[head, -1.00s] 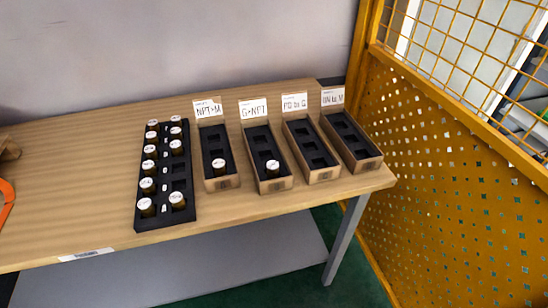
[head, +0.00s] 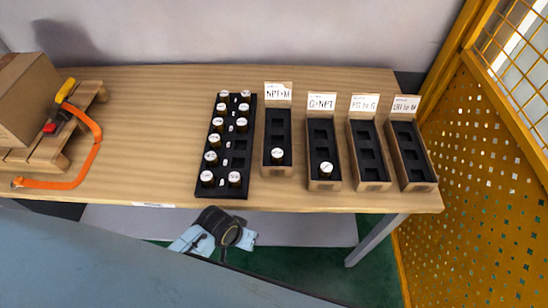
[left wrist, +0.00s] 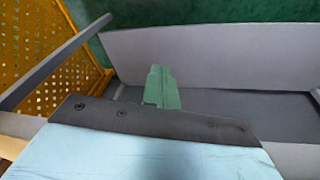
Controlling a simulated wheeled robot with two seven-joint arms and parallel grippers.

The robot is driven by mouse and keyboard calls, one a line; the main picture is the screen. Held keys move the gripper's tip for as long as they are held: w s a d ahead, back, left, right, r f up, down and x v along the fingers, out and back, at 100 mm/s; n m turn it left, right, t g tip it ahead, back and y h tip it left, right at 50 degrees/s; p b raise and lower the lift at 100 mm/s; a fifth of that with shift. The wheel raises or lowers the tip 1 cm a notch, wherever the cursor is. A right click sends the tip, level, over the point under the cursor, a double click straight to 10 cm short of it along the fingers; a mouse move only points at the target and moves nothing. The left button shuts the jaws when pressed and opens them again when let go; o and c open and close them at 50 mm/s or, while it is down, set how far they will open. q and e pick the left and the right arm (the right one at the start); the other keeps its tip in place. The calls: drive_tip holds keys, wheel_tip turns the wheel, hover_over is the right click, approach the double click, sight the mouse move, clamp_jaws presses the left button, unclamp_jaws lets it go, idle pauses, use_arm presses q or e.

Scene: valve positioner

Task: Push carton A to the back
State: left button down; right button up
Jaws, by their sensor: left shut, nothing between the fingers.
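Four open cardboard cartons stand side by side on the wooden table, seen in the head view. Their cards read about NPT>M (head: 277,169), G>NPT (head: 324,184), PG to G (head: 371,186) and a blurred one ending in M (head: 417,186). No letter A is readable on any of them. The first two each hold one white-topped piece near the front; the other two look empty. My left gripper shows in the left wrist view (left wrist: 161,88), its green fingers together and empty, pointing at the space under a table. My right gripper is not in view.
A black tray (head: 239,162) of white-topped pieces lies left of the cartons. A brown box (head: 25,95) on a small wooden pallet (head: 84,103), with an orange strap (head: 92,160), stands at the table's left. A yellow perforated fence (head: 480,190) bounds the right.

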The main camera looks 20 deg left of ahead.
use_arm(q)
drive_tip(key=w+d+r+p, duration=0.1)
drive_tip(key=d+r+p, duration=0.1)
drive_tip(key=r, duration=0.6)
drive_tip(key=w+d+r+h+p, duration=0.1)
drive_tip(key=w+d+r, duration=0.15)
drive_tip(key=r, duration=0.45)
drive_tip(key=w+d+r+p, duration=0.1)
drive_tip(key=d+r+p, duration=0.15)
drive_tip(key=r, duration=0.55)
drive_tip(key=w+a+r+n+g+y, duration=0.1)
drive_tip(key=w+r+n+g+y, duration=0.1)
drive_tip(key=w+n, duration=0.3)
drive_tip(key=shift+m, duration=0.6)
drive_tip(key=f, duration=0.3)
drive_tip(key=f+b, duration=0.1)
drive_tip(key=f, duration=0.2)
drive_tip(key=w+f, duration=0.1)
drive_tip(key=f, duration=0.2)
drive_tip(key=shift+f, duration=0.25)
drive_tip(key=w, duration=0.2)
drive_tip(key=w+a, duration=0.1)
drive_tip(key=shift+f, duration=0.3)
drive_tip(key=shift+w+a, duration=0.1)
drive_tip(key=shift+w, duration=0.35)
